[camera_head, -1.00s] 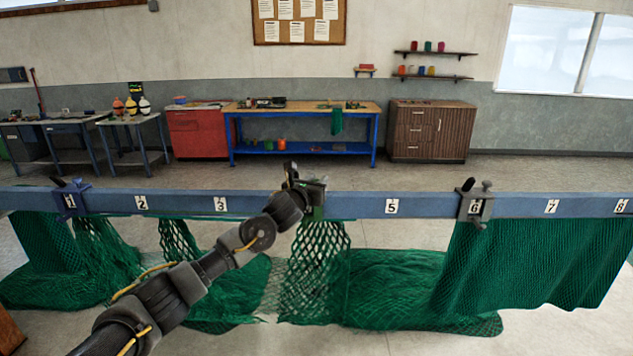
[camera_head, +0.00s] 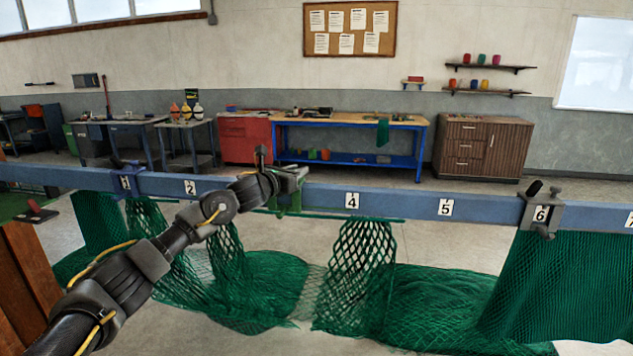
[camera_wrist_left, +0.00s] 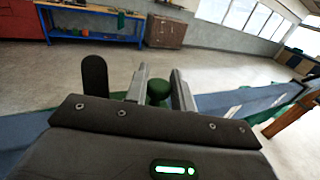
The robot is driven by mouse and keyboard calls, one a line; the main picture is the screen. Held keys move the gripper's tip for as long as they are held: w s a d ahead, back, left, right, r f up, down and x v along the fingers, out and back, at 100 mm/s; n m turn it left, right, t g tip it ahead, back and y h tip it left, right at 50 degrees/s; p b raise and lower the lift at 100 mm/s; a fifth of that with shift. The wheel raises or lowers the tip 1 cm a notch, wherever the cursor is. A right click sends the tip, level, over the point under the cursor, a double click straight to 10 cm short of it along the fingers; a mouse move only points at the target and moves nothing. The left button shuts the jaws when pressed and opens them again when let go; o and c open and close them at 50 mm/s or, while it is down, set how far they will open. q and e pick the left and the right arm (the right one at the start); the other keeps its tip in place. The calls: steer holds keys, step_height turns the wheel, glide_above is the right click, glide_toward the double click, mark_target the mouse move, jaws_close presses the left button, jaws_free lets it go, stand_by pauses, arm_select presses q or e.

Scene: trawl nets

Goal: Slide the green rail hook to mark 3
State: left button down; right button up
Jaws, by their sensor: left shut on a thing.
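The green rail hook (camera_head: 292,200) hangs on the blue rail (camera_head: 400,203), left of mark 4 (camera_head: 352,200) and right of mark 2 (camera_head: 190,187). The mark 3 label does not show; my left arm and gripper cover that stretch. My left gripper (camera_head: 286,176) is shut on the hook's top. In the left wrist view its two fingers (camera_wrist_left: 158,82) stand on either side of the hook's green knob (camera_wrist_left: 159,96). My right gripper is not in view.
A dark blue clamp (camera_head: 128,181) sits at mark 1 and a grey clamp (camera_head: 540,212) at mark 6. Green netting (camera_head: 250,285) hangs below the rail and lies on the floor. A wooden block (camera_head: 25,280) stands at the lower left. The workbench (camera_head: 350,122) is far behind.

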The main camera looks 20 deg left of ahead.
arm_select(q)
steer(key=a, duration=0.4)
steer(key=shift+s+a+f+b, duration=0.1)
steer(key=shift+s+a+b, duration=0.1)
steer(key=shift+a+b, duration=0.2)
steer(key=shift+a, duration=0.45)
steer(key=c, duration=1.2)
jaws_free()
steer(key=shift+s, duration=0.1)
